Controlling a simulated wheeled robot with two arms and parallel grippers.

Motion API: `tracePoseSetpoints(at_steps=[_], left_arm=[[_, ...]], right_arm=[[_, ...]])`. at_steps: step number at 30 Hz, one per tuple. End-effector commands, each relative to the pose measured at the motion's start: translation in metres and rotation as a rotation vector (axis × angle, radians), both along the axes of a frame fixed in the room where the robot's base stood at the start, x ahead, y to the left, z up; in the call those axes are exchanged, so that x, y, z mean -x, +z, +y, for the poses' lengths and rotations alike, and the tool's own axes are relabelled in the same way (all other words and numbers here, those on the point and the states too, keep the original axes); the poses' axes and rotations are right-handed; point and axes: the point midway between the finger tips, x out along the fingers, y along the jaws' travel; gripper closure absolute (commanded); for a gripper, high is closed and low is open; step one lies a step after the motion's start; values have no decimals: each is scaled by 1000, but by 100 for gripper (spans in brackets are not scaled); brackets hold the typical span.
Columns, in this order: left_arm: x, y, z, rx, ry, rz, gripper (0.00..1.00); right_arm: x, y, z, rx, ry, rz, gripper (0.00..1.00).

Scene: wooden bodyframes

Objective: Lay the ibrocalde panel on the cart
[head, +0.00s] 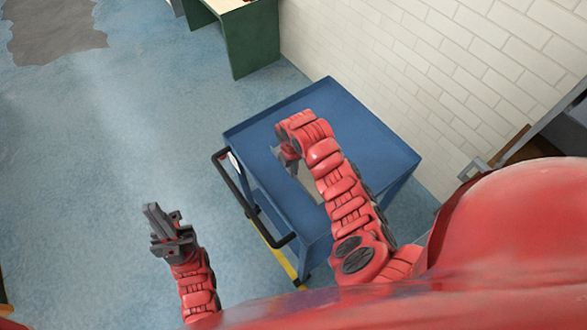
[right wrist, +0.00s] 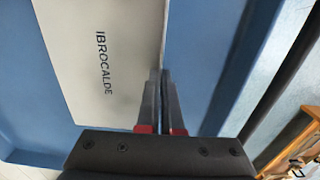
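The ibrocalde panel (right wrist: 105,60) is a flat pale grey-white sheet with dark IBROCALDE lettering. In the right wrist view it is over the cart's blue top. In the head view only a grey strip of it (head: 309,182) shows beside my right arm. The cart (head: 370,150) is blue with a raised rim and a black handle. My right gripper (right wrist: 161,75) is over the cart, its fingers close together at the panel's edge, seemingly shut on it. Whether the panel touches the cart top is unclear.
A white brick wall (head: 430,80) runs behind the cart. A green table (head: 250,40) stands at the top. The blue floor (head: 110,130) left of the cart is clear. A yellow strip (head: 270,250) shows by the cart's near side.

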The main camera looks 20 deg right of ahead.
Motion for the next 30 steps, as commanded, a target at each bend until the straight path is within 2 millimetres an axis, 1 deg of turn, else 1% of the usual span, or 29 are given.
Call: tracePoseSetpoints(at_steps=[7,11,14,15,17,25,27,30], left_arm=[[0,1,0,0,0,0,100],[0,-2,0,0,0,0,100],[0,-2,0,0,0,0,100],[0,-2,0,0,0,0,100],[0,-2,0,0,0,0,100],[0,-1,0,0,0,0,100],[0,2,0,0,0,0,100],[0,-2,0,0,0,0,100]], right_arm=[[-1,-3,0,1,1,-5,100],[-1,-6,-1,1,1,-5,100],[-1,-6,-1,2,1,-4,85],[-1,-6,0,2,1,-4,77],[-1,-6,0,1,1,-3,67],[-1,-5,0,1,1,-3,67],[-1,-1,0,1,1,-3,67],[-1,3,0,-1,-1,-4,67]])
